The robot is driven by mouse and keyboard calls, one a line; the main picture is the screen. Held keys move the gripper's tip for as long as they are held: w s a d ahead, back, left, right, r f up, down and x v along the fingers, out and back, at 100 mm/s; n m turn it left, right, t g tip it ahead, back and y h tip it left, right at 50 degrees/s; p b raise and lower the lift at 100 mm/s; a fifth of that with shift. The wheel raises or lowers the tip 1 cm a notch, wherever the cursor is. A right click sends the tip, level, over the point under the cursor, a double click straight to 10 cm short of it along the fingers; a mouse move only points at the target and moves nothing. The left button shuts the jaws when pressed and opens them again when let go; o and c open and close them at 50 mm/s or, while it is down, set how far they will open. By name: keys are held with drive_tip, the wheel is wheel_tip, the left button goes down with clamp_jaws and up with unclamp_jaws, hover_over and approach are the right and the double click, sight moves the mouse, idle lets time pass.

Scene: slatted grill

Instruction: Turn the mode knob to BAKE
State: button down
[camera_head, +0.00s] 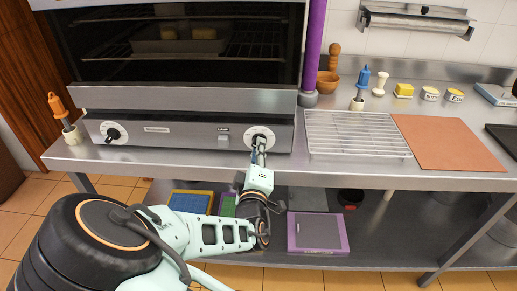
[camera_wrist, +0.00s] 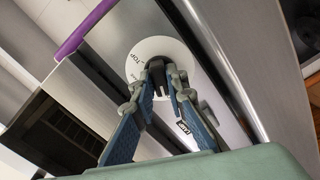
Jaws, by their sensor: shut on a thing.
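A white round dial (camera_head: 252,132) with a dark knob sits at the right end of the oven's front panel. My gripper (camera_head: 260,148) reaches up to it from below and covers most of the knob. In the wrist view my gripper (camera_wrist: 163,80) has its two fingers shut on the dark knob (camera_wrist: 158,66), one on each side. I cannot read BAKE or see the knob's pointer.
A second knob (camera_head: 112,135) is at the panel's left end, and a small display or switch (camera_head: 223,138) lies between. A wire rack (camera_head: 358,135) and a brown board (camera_head: 448,142) lie right of the oven. A purple post (camera_head: 313,45) stands at the oven's right side.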

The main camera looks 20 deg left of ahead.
drive_tip(key=shift+m, duration=0.3)
drive_tip(key=m+b, duration=0.2)
drive_tip(key=m, duration=0.1)
drive_tip(key=shift+f+m, duration=0.15)
drive_tip(key=shift+m, duration=0.15)
drive_tip(key=m+b, duration=0.4)
drive_tip(key=shift+m, duration=0.3)
drive_tip(key=m+b, duration=0.4)
drive_tip(key=b, duration=0.1)
drive_tip(key=shift+f, duration=0.1)
drive_tip(key=m+b, duration=0.3)
drive_tip(key=shift+b, duration=0.4)
drive_tip(key=shift+r+m+b, duration=0.2)
drive_tip(key=shift+m+b, duration=0.6)
drive_tip(key=shift+m, duration=0.2)
drive_tip(key=c, duration=1.9)
unclamp_jaws()
drive_tip(key=shift+c, duration=0.2)
